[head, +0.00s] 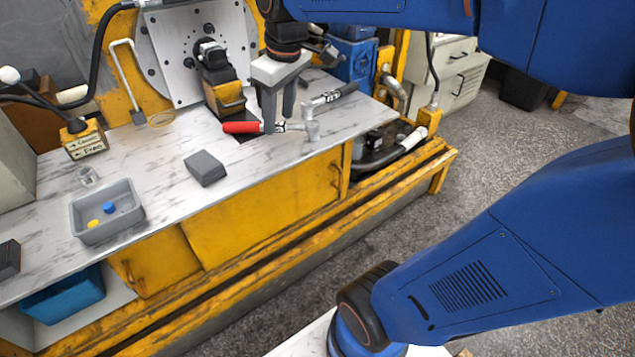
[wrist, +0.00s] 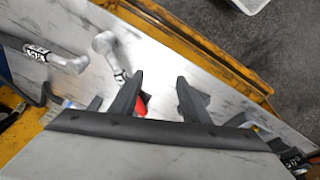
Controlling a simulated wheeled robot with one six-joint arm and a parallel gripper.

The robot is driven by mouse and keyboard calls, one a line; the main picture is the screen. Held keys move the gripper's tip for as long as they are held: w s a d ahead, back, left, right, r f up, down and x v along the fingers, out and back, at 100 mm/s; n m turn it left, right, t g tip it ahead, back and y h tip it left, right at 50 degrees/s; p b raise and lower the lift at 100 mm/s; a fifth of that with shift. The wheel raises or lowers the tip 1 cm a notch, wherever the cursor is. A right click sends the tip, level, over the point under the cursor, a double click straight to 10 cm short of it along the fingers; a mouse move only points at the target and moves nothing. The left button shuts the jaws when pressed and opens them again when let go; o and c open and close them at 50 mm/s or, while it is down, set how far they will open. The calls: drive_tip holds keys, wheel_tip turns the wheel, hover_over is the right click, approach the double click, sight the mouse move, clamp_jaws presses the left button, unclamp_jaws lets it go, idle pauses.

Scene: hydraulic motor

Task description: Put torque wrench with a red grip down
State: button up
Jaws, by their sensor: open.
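The torque wrench with a red grip (head: 241,127) lies along the light marbled worktop in the head view, with its silver head towards the right. In the wrist view a bit of its red grip (wrist: 141,106) shows beside the left finger, and the finger hides part of the shaft. My gripper (head: 279,115) points down over the wrench's middle and is open. In the wrist view its fingers (wrist: 160,80) are apart with nothing gripped between them. I cannot tell exactly how high the fingertips are above the wrench.
A grey block (head: 205,167) and a grey tray (head: 107,220) with coloured caps are left. The worktop's front edge is close.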

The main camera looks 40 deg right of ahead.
drive_tip(key=s+f+m+t, duration=0.1)
drive_tip(key=s+f+m, duration=0.1)
drive_tip(key=s+f, duration=0.2)
drive_tip(key=s+f+m+t, duration=0.1)
drive_tip(key=s+f, duration=0.4)
drive_tip(key=s, duration=0.6)
drive_tip(key=shift+f+m, duration=0.25)
drive_tip(key=shift+m, duration=0.65)
drive_tip(key=shift+o, duration=0.4)
drive_tip(key=shift+s+a, duration=0.1)
